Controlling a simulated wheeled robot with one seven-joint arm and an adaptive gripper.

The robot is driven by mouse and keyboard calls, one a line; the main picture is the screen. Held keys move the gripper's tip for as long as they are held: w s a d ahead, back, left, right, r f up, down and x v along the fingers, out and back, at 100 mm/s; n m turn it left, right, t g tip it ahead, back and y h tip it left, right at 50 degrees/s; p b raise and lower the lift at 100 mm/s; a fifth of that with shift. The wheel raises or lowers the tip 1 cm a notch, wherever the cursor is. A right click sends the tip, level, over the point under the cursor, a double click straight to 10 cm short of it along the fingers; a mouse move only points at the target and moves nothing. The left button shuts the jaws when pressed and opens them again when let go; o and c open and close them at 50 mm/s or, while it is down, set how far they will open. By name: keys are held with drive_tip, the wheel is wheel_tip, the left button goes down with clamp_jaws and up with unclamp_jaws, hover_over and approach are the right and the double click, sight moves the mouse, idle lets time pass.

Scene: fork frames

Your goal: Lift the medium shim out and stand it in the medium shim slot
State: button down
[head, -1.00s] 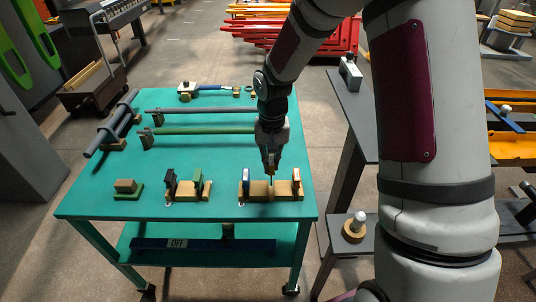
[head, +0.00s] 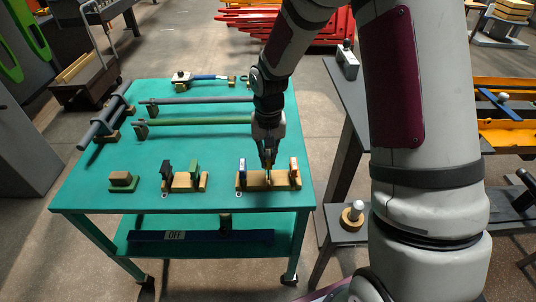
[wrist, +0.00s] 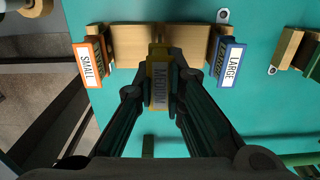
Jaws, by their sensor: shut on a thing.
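The yellow medium shim, labelled MEDIUM, (wrist: 159,82) is between my gripper's fingers in the wrist view. My gripper (head: 268,163) is shut on it over the middle of a wooden block (head: 285,180) at the table's front right. That block also shows in the wrist view (wrist: 190,45). The blue LARGE shim (wrist: 231,64) and the orange SMALL shim (wrist: 92,62) stand at the block's two ends, on either side of the held shim. I cannot tell whether the medium shim's lower end is clear of the block. The fingers hide the slot below it.
A second wooden block (head: 182,183) with a black piece and a green piece (head: 194,168) stands to the left on the teal table (head: 90,190). A small block on a green base (head: 122,181) is farther left. Grey and green bars (head: 200,122) lie behind.

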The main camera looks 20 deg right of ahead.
drive_tip(key=shift+f+b, duration=0.85)
drive_tip(key=shift+f, duration=0.95)
drive_tip(key=c, duration=1.6)
unclamp_jaws()
wheel_tip(320, 180, up, 11)
drive_tip(key=shift+f, duration=0.2)
drive_tip(key=shift+r, duration=0.7)
